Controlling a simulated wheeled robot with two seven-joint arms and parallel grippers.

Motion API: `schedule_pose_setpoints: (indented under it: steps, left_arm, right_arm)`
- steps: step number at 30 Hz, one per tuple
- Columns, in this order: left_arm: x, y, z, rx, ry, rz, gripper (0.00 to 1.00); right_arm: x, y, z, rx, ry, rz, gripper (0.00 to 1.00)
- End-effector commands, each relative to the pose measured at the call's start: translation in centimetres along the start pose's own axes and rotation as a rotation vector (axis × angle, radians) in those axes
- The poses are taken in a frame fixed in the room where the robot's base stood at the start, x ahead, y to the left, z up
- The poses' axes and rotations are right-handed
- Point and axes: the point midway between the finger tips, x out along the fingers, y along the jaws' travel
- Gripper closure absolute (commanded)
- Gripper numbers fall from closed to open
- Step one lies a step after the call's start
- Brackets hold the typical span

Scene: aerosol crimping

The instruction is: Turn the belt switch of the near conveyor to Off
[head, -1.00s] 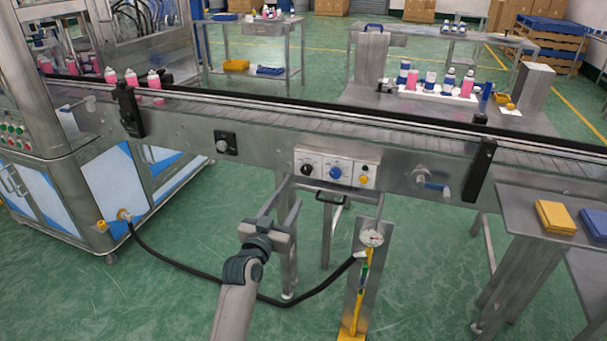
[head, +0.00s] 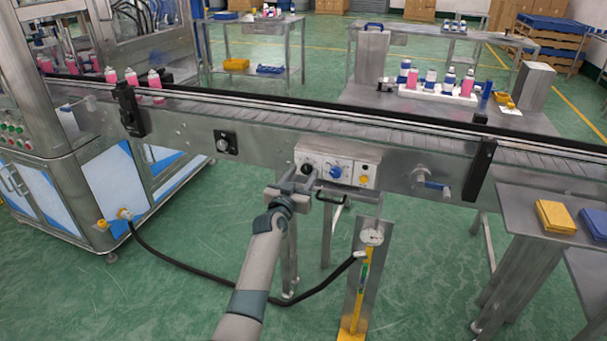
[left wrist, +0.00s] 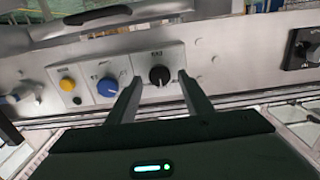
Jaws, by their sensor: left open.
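The control panel (head: 338,171) on the side of the near conveyor (head: 270,150) carries a black knob (head: 307,169), a blue knob (head: 336,172) and a yellow button (head: 363,179). The labels are too small to read. My left gripper (head: 304,182) is at the panel in front of the black knob. In the left wrist view the open fingers (left wrist: 159,78) point at the panel, with the black knob (left wrist: 159,75) showing between their tips. I cannot tell whether they touch it. The blue knob (left wrist: 107,87) lies just left of the left finger. My right gripper is not in view.
Another black knob (head: 226,142) sits on the conveyor side, left of the panel. A black handle (head: 331,198) hangs below the panel. A gauge (head: 372,237) on a stand with a black hose is below right. A side table (head: 510,215) stands at right.

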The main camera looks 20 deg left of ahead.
Motion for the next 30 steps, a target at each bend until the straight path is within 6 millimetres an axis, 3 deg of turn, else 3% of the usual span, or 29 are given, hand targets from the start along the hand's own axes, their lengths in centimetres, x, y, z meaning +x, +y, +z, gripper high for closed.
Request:
schedule_pose_setpoints:
  steps: [15,20,21,30]
  left_arm:
    - [1.1,0.0,0.0,-0.001,0.000,0.000,0.54]
    - [1.1,0.0,0.0,-0.001,0.000,0.000,0.92]
    - [1.0,0.0,0.0,-0.001,0.000,0.000,0.95]
    - [1.0,0.0,0.0,-0.019,0.000,0.000,0.95]
  right_arm:
    - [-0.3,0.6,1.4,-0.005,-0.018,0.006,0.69]
    - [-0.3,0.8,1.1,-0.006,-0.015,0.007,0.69]
    - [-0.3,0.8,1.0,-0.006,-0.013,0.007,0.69]
    - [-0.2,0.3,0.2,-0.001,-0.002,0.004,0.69]
